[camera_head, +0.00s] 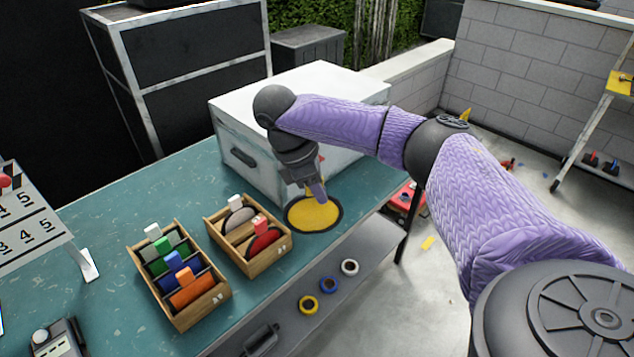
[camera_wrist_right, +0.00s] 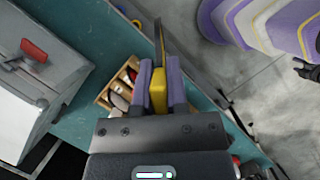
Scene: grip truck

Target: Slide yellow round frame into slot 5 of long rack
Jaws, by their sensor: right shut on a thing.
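My right gripper (camera_head: 317,190) is shut on the yellow round frame (camera_head: 314,214), a flat yellow disc with a dark rim. It holds the frame to the right of the racks, near the table's front edge. In the right wrist view the frame's yellow tab (camera_wrist_right: 158,92) is between the two purple fingers and its disc is seen nearly edge-on. The long rack (camera_head: 205,313) is a wooden box at the left with white-, green-, blue- and orange-tabbed frames in it. Slot numbers on it cannot be read. My left gripper is not in view.
A shorter wooden rack (camera_head: 262,262) with a white-tabbed and a red frame stands between the long rack and the held frame. A large white box (camera_head: 245,160) stands behind. A numbered board (camera_head: 30,225) is at the far left. Rings lie on the shelf below.

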